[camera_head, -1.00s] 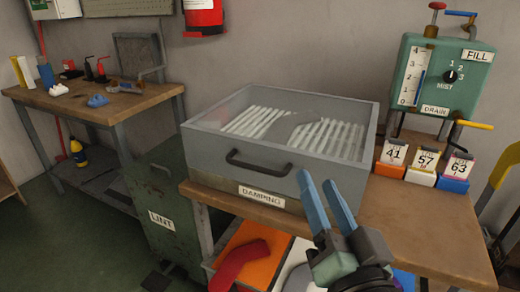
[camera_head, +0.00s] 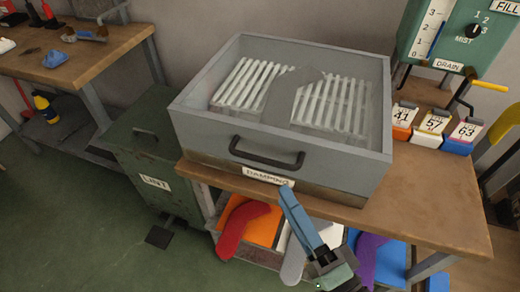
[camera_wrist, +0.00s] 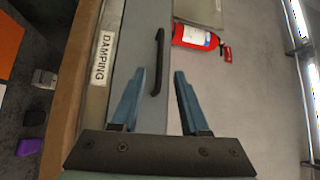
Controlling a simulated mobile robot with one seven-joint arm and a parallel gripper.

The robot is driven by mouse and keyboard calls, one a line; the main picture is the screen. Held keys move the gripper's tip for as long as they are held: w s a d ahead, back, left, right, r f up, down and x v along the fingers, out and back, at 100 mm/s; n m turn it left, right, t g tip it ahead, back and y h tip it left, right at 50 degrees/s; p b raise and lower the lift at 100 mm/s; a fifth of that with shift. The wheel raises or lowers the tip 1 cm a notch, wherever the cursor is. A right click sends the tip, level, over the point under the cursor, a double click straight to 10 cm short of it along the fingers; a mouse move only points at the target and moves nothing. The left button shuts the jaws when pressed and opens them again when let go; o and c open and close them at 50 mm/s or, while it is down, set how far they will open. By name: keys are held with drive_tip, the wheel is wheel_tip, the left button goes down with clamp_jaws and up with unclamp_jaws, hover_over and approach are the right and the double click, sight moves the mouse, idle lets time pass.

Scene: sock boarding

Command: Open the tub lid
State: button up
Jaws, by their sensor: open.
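The tub (camera_head: 215,160) is a grey box labelled DAMPING, standing on the wooden bench. Its lid (camera_head: 345,75) is a grey-framed clear pane, lying closed, with white slats and a grey sock-like shape visible beneath. A black bar handle (camera_head: 266,153) is on the front face. My gripper (camera_head: 287,195) is open and empty, in front of the tub and below the handle, apart from it. In the wrist view, the handle (camera_wrist: 158,62) appears between the two blue fingers of my gripper (camera_wrist: 159,74), farther away than the tips.
The LINT bin (camera_head: 150,150) stands left of the bench (camera_head: 425,205). Below are a red sock (camera_head: 236,228) and coloured trays. Numbered card holders (camera_head: 432,122) and the green FILL/DRAIN unit (camera_head: 455,40) are at right. A fire extinguisher (camera_wrist: 195,37) hangs on the wall.

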sight(263, 158)
drive_tip(key=x, duration=0.9)
drive_tip(key=shift+w+a+p, duration=0.1)
drive_tip(key=shift+w+p, duration=0.1)
drive_tip(key=shift+p, duration=0.1)
clamp_jaws()
idle(0.9)
